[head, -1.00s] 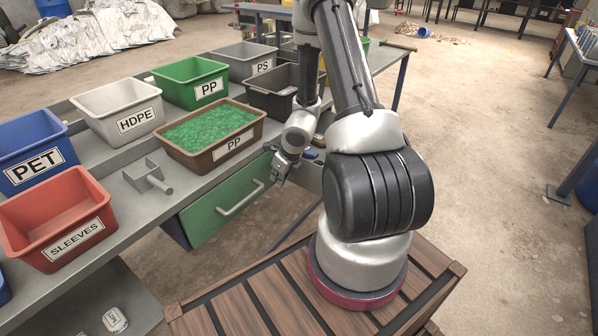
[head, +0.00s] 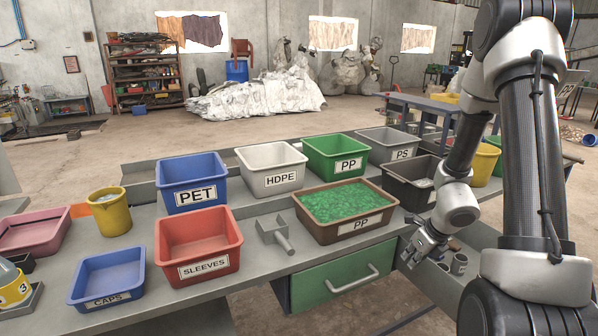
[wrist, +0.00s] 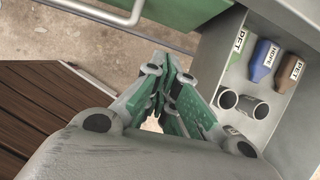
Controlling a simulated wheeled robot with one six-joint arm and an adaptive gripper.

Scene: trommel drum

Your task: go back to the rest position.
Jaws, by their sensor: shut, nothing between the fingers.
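My gripper (head: 412,252) hangs at the right end of the grey workbench (head: 262,248), in front of the dark grey bin and beside the green drawer (head: 345,280). In the wrist view its green-padded fingers (wrist: 172,68) are shut with nothing between them. It is apart from the drawer handle (wrist: 120,12), which shows at the top of that view. My arm runs down the right side of the head view.
Labelled bins stand along the bench, among them a brown PP bin (head: 318,233) of green flakes and a red SLEEVES bin (head: 198,248). A grey side tray (wrist: 255,100) beside my gripper holds several small bottles and two metal cups. A metal scoop (head: 274,232) lies on the bench.

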